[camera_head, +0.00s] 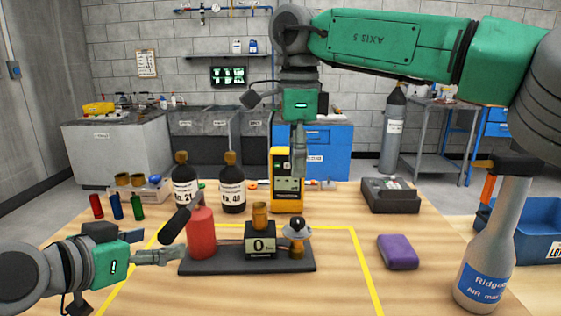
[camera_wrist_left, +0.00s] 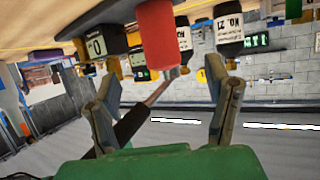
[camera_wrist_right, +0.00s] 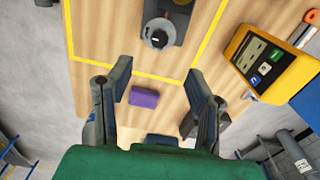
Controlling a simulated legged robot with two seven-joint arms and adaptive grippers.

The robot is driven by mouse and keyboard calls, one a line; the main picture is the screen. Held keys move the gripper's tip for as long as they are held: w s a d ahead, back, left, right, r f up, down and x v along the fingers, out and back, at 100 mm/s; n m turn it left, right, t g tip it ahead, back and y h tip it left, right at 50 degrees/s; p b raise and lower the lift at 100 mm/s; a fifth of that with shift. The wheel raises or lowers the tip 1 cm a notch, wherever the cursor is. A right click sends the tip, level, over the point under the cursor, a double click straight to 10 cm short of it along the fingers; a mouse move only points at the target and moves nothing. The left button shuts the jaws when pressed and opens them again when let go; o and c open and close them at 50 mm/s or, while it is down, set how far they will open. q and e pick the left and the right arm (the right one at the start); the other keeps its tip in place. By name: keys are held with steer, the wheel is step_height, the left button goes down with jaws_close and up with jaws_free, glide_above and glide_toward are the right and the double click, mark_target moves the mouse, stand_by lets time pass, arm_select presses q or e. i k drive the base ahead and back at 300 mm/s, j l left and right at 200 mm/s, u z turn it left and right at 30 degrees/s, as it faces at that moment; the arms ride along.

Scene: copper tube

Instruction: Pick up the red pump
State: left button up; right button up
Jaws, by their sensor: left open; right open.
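The red pump (camera_head: 201,232) is an upright red cylinder with a tilted black handle (camera_head: 182,210), standing at the left end of a dark base plate (camera_head: 246,265). My left gripper (camera_head: 178,256) is open just left of the pump, low over the table. In the left wrist view the red pump (camera_wrist_left: 158,35) shows upside down, beyond and between the open fingers (camera_wrist_left: 168,95), apart from them. My right gripper (camera_head: 298,170) is open, pointing down, in front of the yellow meter in the head view. In the right wrist view nothing is between its fingers (camera_wrist_right: 158,78).
A display block (camera_head: 261,240) and a round-topped fitting (camera_head: 297,236) share the plate. Dark bottles (camera_head: 232,185) and a yellow meter (camera_head: 287,190) stand behind. A purple block (camera_head: 398,252) and a grey bottle (camera_head: 490,260) are at the right. Yellow tape (camera_head: 366,270) marks the table.

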mark_target(261, 251)
steer(key=k+j, duration=0.3)
steer(key=k, duration=0.15)
steer(key=k+j, duration=0.3)
steer(key=k, duration=0.15)
steer(key=k+j, duration=0.3)
steer(key=k, duration=0.15)
